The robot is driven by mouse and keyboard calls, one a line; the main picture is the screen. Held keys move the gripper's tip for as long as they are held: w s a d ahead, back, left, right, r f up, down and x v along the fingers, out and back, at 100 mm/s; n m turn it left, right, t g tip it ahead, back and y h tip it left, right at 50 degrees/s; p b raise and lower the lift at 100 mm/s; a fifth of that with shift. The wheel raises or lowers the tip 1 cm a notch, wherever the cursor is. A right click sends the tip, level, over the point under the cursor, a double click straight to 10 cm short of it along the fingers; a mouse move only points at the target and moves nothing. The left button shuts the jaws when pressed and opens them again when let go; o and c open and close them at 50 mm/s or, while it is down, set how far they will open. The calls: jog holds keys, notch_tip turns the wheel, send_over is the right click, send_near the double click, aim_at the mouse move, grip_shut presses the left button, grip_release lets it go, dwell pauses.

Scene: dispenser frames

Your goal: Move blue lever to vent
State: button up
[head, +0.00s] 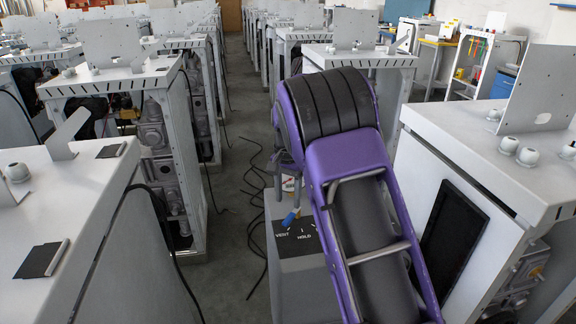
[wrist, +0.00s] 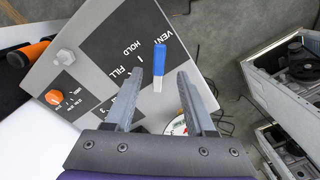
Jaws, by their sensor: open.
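The blue lever (wrist: 159,57) stands out from a dark label plate (wrist: 108,30) on a grey panel, with a pale lower part. The plate reads VENT, HOLD and FILL; I cannot tell exactly which mark the lever lines up with. My gripper (wrist: 160,74) is open and empty, its two grey fingers on either side of the lever in the wrist view. Whether they are level with it in depth is unclear. In the head view the lever (head: 291,217) shows left of my purple arm, above the VENT and HOLD labels. My gripper is mostly hidden there.
An orange knob (wrist: 53,97) and a grey knob (wrist: 65,57) sit on the same panel. A round dial (wrist: 177,125) is partly hidden behind the right finger. Grey cabinets (head: 122,75) line both sides, with black cables (head: 255,185) on the aisle floor.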

notch_tip(320, 180, up, 11)
jog(key=shift+r, duration=0.2)
dwell(0.3)
